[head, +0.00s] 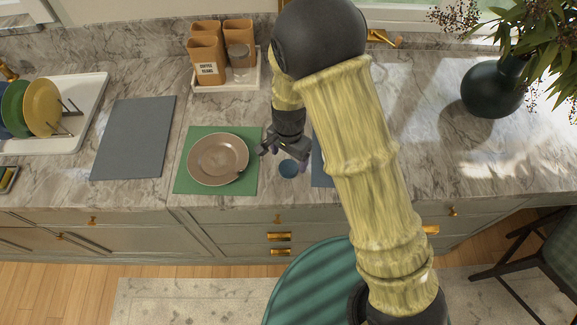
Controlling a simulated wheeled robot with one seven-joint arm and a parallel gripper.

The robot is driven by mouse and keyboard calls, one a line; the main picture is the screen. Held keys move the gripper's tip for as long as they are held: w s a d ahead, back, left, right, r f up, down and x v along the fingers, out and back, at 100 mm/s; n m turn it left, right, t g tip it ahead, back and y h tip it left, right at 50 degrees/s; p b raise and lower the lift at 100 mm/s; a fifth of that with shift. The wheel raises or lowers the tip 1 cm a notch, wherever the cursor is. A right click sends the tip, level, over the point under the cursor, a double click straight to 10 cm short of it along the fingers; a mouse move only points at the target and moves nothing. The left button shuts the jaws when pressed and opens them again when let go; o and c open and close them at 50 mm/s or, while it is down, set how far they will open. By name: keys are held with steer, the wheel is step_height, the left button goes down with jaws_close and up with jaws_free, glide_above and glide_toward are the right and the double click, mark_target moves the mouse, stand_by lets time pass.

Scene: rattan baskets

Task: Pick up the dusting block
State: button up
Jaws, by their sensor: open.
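My gripper (283,160) is over the counter, right of the brown plate, with its fingers apart. No thing is clearly recognisable as the dusting block. A small yellow item (4,181) lies in a dark-edged tray at the far left edge, partly cut off, and I cannot tell what it is. My arm hides part of the counter to the right of the gripper.
A brown plate (217,158) lies on a green mat (186,181). A grey mat (134,138), a dish rack with plates (42,107), canisters (207,62) on a tray and a dark vase (493,89) stand around. The counter right of my arm is mostly clear.

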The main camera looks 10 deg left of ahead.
mark_target(289, 166)
steer(key=shift+f, duration=0.25)
steer(key=shift+w+f+p, duration=0.15)
steer(key=shift+f+p, duration=0.4)
steer(key=shift+f, duration=0.7)
steer(key=shift+w+f+p, duration=0.15)
steer(key=shift+f+p, duration=0.4)
steer(key=shift+f, duration=0.7)
steer(key=c, duration=1.1)
steer(key=shift+o, duration=0.2)
steer(key=shift+r, duration=0.1)
step_height(289, 166, up, 10)
steer(key=b, duration=0.2)
